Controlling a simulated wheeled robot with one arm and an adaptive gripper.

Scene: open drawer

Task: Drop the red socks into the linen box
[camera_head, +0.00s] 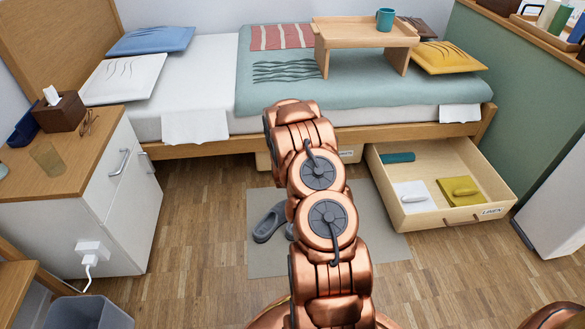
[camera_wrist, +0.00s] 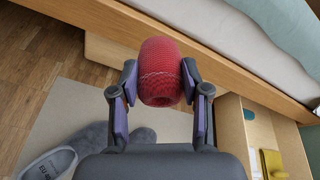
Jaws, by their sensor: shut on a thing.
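The red socks (camera_wrist: 160,58), rolled into a bundle, show in the wrist view. My gripper (camera_wrist: 160,84) is shut on them, with one finger on each side. In the head view my arm hides the gripper and the socks. The linen box (camera_head: 435,219) is an open wooden drawer pulled out from under the bed at right, with a "LINEN" label on its front. It holds a teal roll (camera_head: 397,157), a white folded cloth (camera_head: 405,204) and a yellow folded cloth (camera_head: 478,196). In the wrist view the box (camera_wrist: 232,135) is at lower right, apart from the socks.
The bed's wooden side rail (camera_head: 215,145) runs behind the box. A bed tray (camera_head: 350,30) with a teal mug (camera_head: 385,19) stands on the bed. Grey slippers (camera_head: 268,223) lie on a grey rug (camera_head: 385,235). A white cabinet (camera_head: 135,180) stands left.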

